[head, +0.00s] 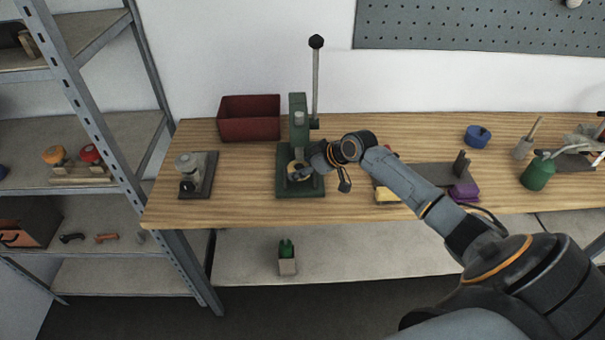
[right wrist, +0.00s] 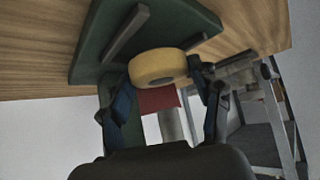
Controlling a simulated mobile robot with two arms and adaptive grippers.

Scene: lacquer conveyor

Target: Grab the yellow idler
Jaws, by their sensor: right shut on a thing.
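The yellow idler (right wrist: 158,67) is a thick yellow roller with a hole in its middle, seen between the fingers of my right gripper (right wrist: 165,92) in the right wrist view. My right gripper (head: 300,173) is shut on it at the green arbor press (head: 297,106), over the press base (head: 300,190). In the head view the fingers partly hide the idler (head: 292,168). I cannot tell whether it touches the base. My left gripper is not in view.
A red bin (head: 249,119) stands behind left of the press. A dark plate with a grey fixture (head: 187,172) lies to the left. A yellow block (head: 386,195), a purple block (head: 464,191), a blue round item (head: 478,136) and a green can (head: 538,174) are to the right.

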